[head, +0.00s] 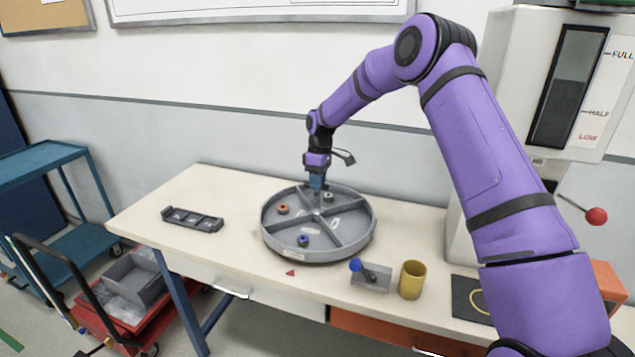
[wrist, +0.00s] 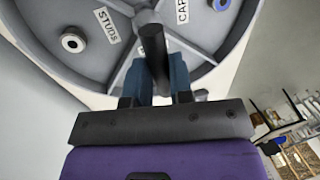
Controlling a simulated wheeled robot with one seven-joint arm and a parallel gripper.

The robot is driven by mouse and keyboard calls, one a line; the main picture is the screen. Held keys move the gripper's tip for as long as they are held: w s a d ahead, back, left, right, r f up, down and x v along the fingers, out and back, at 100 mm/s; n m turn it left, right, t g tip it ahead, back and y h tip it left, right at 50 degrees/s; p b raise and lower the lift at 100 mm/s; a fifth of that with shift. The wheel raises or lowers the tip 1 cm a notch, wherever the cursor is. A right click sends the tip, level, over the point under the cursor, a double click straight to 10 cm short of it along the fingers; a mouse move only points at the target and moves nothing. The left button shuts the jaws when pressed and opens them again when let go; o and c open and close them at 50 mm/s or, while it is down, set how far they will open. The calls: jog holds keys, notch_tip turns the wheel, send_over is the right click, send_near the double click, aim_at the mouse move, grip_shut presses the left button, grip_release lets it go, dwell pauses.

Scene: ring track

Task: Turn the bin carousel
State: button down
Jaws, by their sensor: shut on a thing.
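The bin carousel (head: 268,243) is a round grey tray on the table, split by spokes into several compartments. An orange-red ring (head: 282,209), a pale grey ring (head: 328,197) and a blue ring (head: 303,240) lie in separate compartments. The wrist view shows labels reading "STUDS" and, partly cut off, "CAP". My gripper (head: 317,187) points down at the carousel's far side. In the wrist view its blue fingers are shut on a dark upright peg (wrist: 153,45). The peg's foot is hidden.
A small red triangle (head: 291,272) marks the table in front of the carousel. A black divided tray (head: 193,224) lies left. A blue-knobbed lever block (head: 370,277), a yellow cup (head: 412,280) and a dark mat (head: 466,309) stand right. A dispenser with a red-ball lever (head: 596,216) is farther right.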

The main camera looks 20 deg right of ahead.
jog(key=c, duration=1)
grip_release()
jog(key=r, duration=0.3)
jog(key=w+d+r, duration=0.1)
jog(key=r, duration=0.6)
jog(key=shift+w+d+r, duration=0.15)
jog(key=shift+w+r, duration=0.2)
jog(key=shift+w, duration=0.05)
